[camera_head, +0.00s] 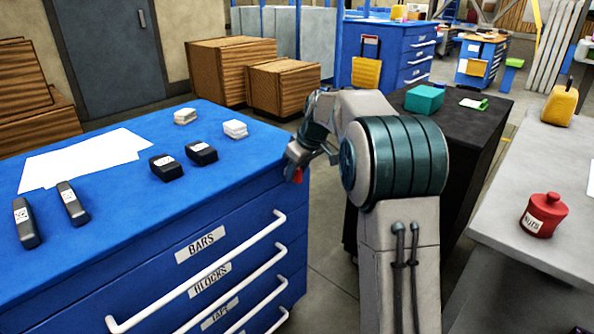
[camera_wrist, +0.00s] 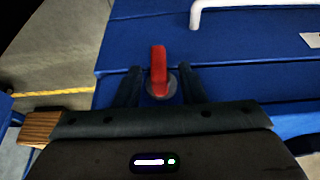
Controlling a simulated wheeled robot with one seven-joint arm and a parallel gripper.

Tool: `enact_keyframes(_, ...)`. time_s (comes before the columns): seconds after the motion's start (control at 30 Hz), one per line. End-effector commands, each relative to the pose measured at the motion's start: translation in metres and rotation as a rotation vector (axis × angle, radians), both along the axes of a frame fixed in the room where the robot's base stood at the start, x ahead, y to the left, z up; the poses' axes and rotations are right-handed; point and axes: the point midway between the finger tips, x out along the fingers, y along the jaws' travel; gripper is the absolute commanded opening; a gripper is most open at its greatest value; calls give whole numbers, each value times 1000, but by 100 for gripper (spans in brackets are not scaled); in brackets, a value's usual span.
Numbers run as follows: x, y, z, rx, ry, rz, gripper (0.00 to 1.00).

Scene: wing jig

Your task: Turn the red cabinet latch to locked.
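The red latch (camera_wrist: 158,68) sits on a round grey base (camera_wrist: 170,91) on the blue cabinet (camera_wrist: 225,50) in the wrist view. Its handle points up in that picture. My gripper (camera_wrist: 158,80) is open, with one dark finger on each side of the latch and a visible gap to each. In the head view a bit of red (camera_head: 298,177) shows at the end of my arm, beside the right end of the blue cabinet (camera_head: 150,255). My gripper (camera_head: 297,168) mostly hides the latch there, and the fingers are too small to make out.
The cabinet top holds white sheets (camera_head: 85,158), dark blocks (camera_head: 167,167) and pale blocks (camera_head: 235,129). White drawer handles (camera_head: 200,280) stick out from its front. A black table (camera_head: 450,125) and a grey table (camera_head: 520,230) with a red jar (camera_head: 543,215) stand to the right.

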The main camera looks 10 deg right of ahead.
Motion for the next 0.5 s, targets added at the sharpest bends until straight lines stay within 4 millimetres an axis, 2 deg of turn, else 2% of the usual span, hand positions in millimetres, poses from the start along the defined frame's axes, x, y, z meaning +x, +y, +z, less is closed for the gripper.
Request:
enact_keyframes(0.07, 0, 0, 0, 0, 0, 0, 36)
enact_keyframes(0.1, 0, 0, 0, 0, 0, 0, 25)
enact_keyframes(0.2, 0, 0, 0, 0, 0, 0, 0)
enact_keyframes(0.5, 0, -1, 3, 19, 12, -2, 0)
